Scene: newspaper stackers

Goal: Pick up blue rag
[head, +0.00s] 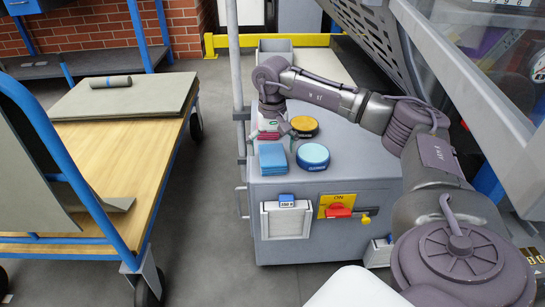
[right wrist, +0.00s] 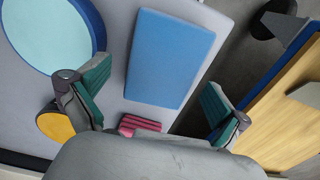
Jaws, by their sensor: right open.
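The blue rag (head: 273,160) is a folded light-blue rectangle lying flat near the front left of the grey cabinet top. In the right wrist view the blue rag (right wrist: 169,58) lies ahead of the fingertips and between their lines. My right gripper (head: 271,133) is open and empty above the cabinet, just behind the rag in the head view. Its two green-padded fingers (right wrist: 155,98) stand apart in the wrist view, not touching the rag. My left gripper is not in view.
A pink-red rag stack (right wrist: 141,124) lies behind the blue rag. A round blue container (head: 313,156) and a yellow one (head: 304,125) stand to its right. The grey cabinet (head: 350,190) has a red switch (head: 338,211) in front. A wooden cart (head: 110,165) stands left across a floor gap.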

